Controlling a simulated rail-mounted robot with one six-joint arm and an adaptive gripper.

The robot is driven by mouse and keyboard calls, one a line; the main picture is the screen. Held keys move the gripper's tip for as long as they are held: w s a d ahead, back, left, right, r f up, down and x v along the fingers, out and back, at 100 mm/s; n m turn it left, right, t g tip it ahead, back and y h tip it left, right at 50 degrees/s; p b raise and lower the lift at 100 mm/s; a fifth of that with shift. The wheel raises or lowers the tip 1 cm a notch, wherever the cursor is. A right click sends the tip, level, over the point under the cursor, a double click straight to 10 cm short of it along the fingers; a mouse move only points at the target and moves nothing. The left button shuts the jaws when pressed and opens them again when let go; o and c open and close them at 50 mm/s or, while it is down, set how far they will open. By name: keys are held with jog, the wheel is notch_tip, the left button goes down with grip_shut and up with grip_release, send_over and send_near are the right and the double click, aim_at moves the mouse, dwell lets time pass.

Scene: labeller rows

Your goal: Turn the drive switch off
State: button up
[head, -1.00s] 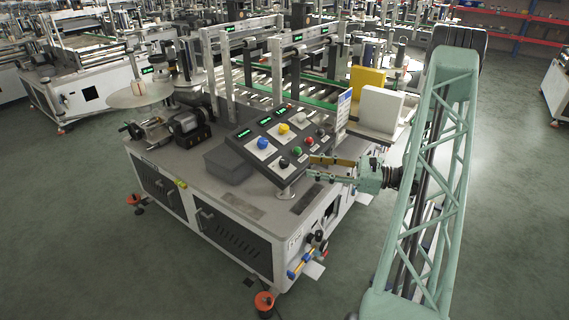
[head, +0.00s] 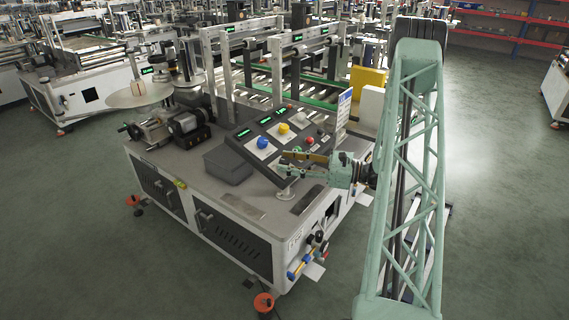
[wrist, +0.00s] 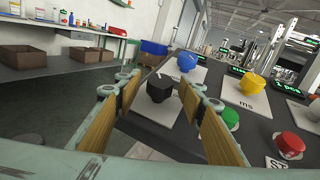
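A black rotary knob (wrist: 160,88) on a white plate, which looks like the drive switch, shows between my fingers in the wrist view. Its label cannot be read, and in the head view my gripper mostly covers it. My gripper (head: 286,162) is open at the lower edge of the sloped control panel (head: 240,143). In the wrist view my gripper (wrist: 159,92) has one wooden-faced finger on each side of the knob. I see no clear contact and cannot tell whether the fingertips reach around it.
A blue knob (head: 263,142) and a yellow knob (head: 284,128) sit farther up the panel. A green button (wrist: 231,119) and a red button (wrist: 290,144) are close to my right finger in the wrist view. A grey box (head: 228,165) stands left of the panel.

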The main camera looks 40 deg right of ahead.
jog(key=shift+w+a, duration=0.4)
jog(key=shift+w, duration=0.15)
jog(key=c, duration=0.9)
jog(key=shift+n+g+y, duration=0.8)
jog(key=shift+n, duration=0.1)
jog(key=o, duration=0.9)
jog(key=shift+s+d, duration=0.15)
